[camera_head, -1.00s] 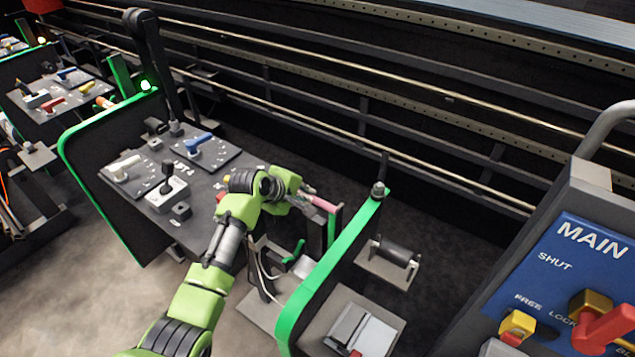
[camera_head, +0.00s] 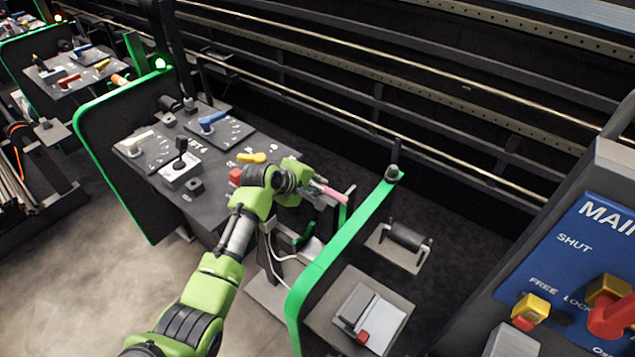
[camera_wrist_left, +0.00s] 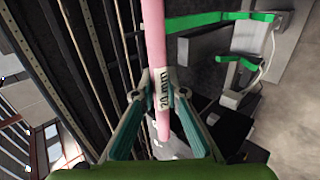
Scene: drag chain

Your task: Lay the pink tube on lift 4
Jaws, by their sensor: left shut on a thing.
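My left gripper (camera_head: 308,190) is shut on the pink tube (camera_head: 330,193). In the left wrist view, the tube (camera_wrist_left: 153,35) runs lengthwise between the fingertips (camera_wrist_left: 161,90), with a white "20 mm" label at the grip. Its near end sticks out below the fingers. The tube is held beside a green bracket (camera_head: 342,216) at the ST4 station; the wrist view shows green arms (camera_wrist_left: 205,20) right of the tube. I cannot tell whether the tube touches them, or which part is lift 4. My right gripper does not show.
The ST4 panel (camera_head: 205,160) with blue, white and yellow handles lies left of the gripper. A green-edged side plate (camera_head: 335,250) stands close on the right. Beyond it are a roller (camera_head: 408,236) and the blue MAIN panel (camera_head: 580,260). Long rails run behind.

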